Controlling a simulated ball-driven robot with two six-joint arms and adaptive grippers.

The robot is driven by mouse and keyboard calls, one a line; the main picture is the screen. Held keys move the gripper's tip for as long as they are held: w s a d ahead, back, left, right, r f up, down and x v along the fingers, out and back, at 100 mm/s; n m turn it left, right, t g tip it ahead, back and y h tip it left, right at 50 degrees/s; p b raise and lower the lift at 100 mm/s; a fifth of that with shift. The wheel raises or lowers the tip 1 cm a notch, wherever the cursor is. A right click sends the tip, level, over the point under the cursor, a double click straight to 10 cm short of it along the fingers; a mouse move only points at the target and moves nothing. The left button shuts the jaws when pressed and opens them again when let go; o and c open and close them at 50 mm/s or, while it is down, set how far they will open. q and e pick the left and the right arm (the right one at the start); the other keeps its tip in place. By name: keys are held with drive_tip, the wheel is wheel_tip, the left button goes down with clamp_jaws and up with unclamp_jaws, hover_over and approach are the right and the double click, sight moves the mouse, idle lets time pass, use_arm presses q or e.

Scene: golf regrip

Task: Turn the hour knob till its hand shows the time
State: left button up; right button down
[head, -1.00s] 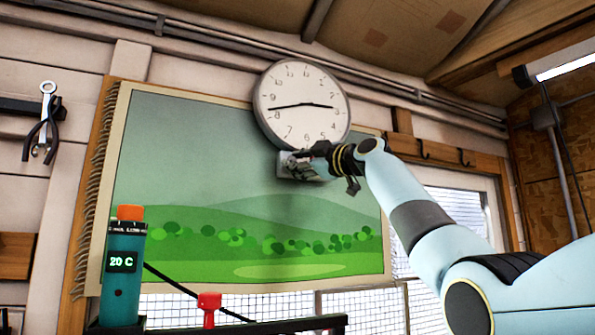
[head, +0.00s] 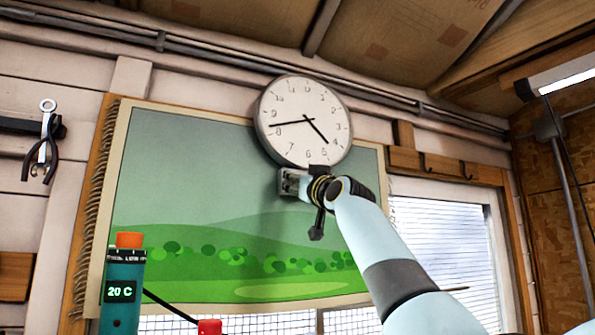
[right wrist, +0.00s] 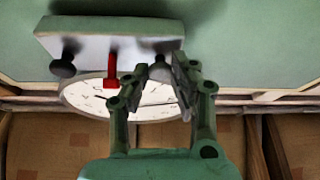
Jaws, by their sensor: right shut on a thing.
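The round white wall clock (head: 303,105) hangs above the green picture. Its long hand points left, between 8 and 9; its short hand points lower right, between 4 and 5. A small grey control box (head: 283,182) is fixed below the clock. In the right wrist view the box (right wrist: 100,40) carries a dark knob (right wrist: 64,66) at left, a red lever (right wrist: 112,72) in the middle and another dark knob (right wrist: 158,70) at right. My right gripper (right wrist: 163,68) is shut on that right-hand knob, its fingers partly hiding it. My left gripper is not in view.
A teal flask-like device (head: 122,290) reading 20 C with an orange cap stands at lower left. Pliers (head: 46,145) hang on the left wall. Dark hooks (head: 425,160) line the rail right of the picture.

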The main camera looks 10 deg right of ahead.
drive_tip(key=shift+f+m+h+p, duration=0.2)
drive_tip(key=shift+m+h+p, duration=0.4)
drive_tip(key=shift+m+p, duration=0.45)
drive_tip(key=shift+m, duration=0.25)
drive_tip(key=shift+w, duration=0.1)
drive_tip(key=c, duration=1.1)
unclamp_jaws()
drive_tip(key=shift+a, duration=0.1)
drive_tip(key=shift+r, duration=0.1)
drive_tip(key=v, duration=1.2)
drive_tip(key=shift+f, duration=0.25)
